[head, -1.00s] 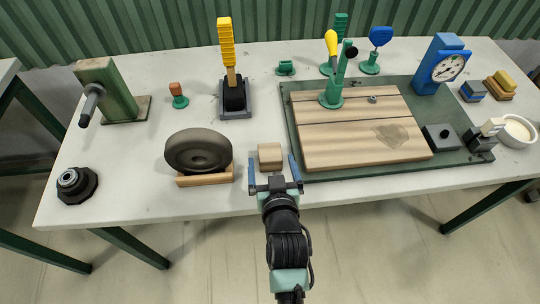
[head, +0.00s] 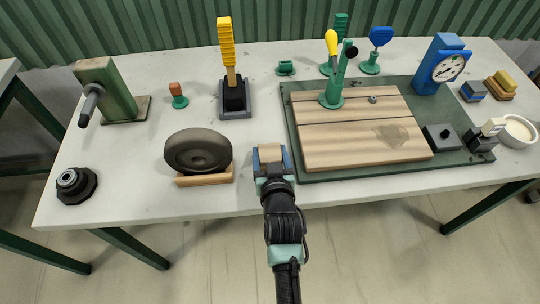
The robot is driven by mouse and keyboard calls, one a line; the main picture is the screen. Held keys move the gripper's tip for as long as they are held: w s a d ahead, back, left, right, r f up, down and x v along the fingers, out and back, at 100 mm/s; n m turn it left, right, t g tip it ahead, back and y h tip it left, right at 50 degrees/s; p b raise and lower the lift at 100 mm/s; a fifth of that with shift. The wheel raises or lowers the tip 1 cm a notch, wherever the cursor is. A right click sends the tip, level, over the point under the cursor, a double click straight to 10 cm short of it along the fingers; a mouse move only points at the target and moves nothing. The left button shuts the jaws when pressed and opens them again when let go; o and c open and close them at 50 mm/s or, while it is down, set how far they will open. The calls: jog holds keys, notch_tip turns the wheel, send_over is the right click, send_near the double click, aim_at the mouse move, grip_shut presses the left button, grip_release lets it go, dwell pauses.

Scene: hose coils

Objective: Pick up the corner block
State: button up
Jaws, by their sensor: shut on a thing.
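The corner block (head: 271,154) is a small light-brown wooden block on the white table, left of the wooden board, in the head view. My gripper (head: 271,160) is at the block from the front, with one blue finger along each side, shut on it. The near part of the block is hidden by my gripper. I cannot tell any gap between the block and the table.
A dark wheel (head: 198,150) in a wooden cradle (head: 205,180) stands close on the left. The wooden board (head: 350,140) on a green mat (head: 450,161) lies close on the right. The table (head: 140,170) is clear in front of the wheel.

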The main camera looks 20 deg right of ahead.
jog(key=c, duration=0.5)
jog(key=shift+r, duration=0.1)
